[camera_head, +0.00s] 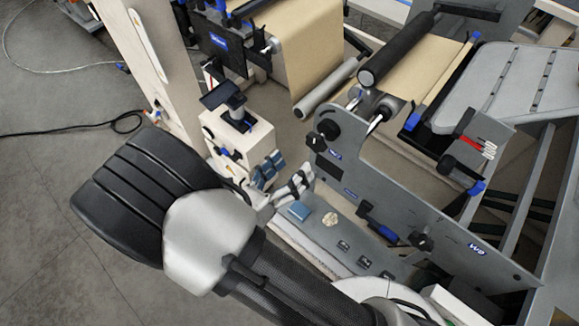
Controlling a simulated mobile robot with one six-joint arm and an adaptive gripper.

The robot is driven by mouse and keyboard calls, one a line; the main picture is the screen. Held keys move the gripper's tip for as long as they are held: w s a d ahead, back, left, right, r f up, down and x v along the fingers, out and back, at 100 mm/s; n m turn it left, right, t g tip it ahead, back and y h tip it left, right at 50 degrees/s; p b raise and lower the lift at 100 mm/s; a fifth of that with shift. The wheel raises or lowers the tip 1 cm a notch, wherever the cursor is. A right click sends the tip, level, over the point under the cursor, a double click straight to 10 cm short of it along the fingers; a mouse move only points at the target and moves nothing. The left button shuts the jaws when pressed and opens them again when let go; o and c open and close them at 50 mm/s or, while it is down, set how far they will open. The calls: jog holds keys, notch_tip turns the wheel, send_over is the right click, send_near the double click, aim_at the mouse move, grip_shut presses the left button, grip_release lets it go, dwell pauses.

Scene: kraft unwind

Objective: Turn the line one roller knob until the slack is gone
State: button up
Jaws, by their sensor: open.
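Black knobs (328,129) sit at the upper left corner of the grey side plate (350,165), by the end of a roller. Another black knob (423,241) is lower right on the same plate; I cannot read which one is line one. Brown kraft paper (322,45) hangs at the top centre, with more kraft web (420,70) over the machine to its right. How slack the web is cannot be made out. My gripper (298,186) is small and partly hidden by my arm, below and left of the upper knobs, apart from them, open and seemingly empty.
A pale roller (327,88) and a black roller (397,50) lie above the plate. A beige cabinet (240,140) with a dark screen stands left of the machine. Floor at left is mostly clear, except for a cable (125,122).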

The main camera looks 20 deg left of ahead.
aim_at(314, 145)
jog(key=shift+x, duration=4.9)
jog(key=shift+d+r, duration=0.1)
jog(key=shift+c, duration=0.2)
